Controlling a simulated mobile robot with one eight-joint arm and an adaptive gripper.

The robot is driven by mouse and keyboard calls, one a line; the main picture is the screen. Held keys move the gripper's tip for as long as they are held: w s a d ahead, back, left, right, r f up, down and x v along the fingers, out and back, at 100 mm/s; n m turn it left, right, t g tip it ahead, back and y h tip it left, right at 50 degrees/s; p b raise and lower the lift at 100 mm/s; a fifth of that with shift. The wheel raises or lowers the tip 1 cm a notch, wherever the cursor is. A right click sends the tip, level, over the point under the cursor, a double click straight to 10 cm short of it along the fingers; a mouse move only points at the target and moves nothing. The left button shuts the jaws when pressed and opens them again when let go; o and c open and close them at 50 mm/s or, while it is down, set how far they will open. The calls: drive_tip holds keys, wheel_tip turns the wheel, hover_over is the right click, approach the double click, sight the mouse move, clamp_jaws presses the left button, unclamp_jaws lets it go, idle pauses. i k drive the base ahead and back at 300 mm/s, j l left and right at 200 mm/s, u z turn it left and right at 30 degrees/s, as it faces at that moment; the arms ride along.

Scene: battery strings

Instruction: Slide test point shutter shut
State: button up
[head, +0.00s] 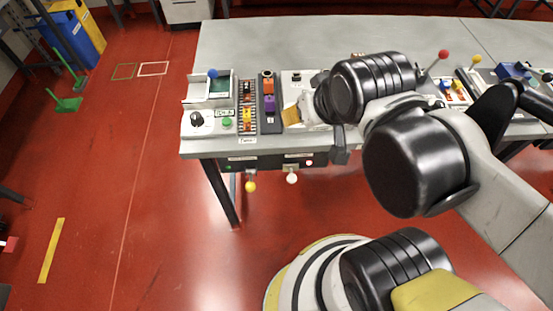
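I cannot tell for certain which part is the test point shutter, as no label is readable. One candidate is a pale sliding housing (196,91) with a dark green area (220,87) and a blue ball knob (213,73), at the left end of the bench. Another is a pale panel with an orange-yellow patch (291,116), partly hidden by my arm. My gripper (340,148) seems to be the dark end near the bench's front edge, right of that panel. Its fingers are too small and hidden to read, and no held object shows.
The grey bench (270,40) is clear at the back. A dial (197,119), a green button (227,122) and strips of coloured blocks (247,110) crowd its front left. Yellow (250,187) and white (292,178) knobs hang below the front edge. A red-knobbed lever (443,54) stands right.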

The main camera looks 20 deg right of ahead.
sight(291, 178)
drive_tip(key=k+l+z, duration=0.1)
drive_tip(key=k+l, duration=0.2)
drive_tip(key=k+l+z, duration=0.1)
drive_tip(key=k+l, duration=0.15)
drive_tip(key=l, duration=0.2)
drive_tip(key=k+l, duration=0.25)
drive_tip(key=l, duration=0.15)
drive_tip(key=k+l+z, duration=0.15)
drive_tip(key=l, duration=0.25)
drive_tip(key=k, duration=0.1)
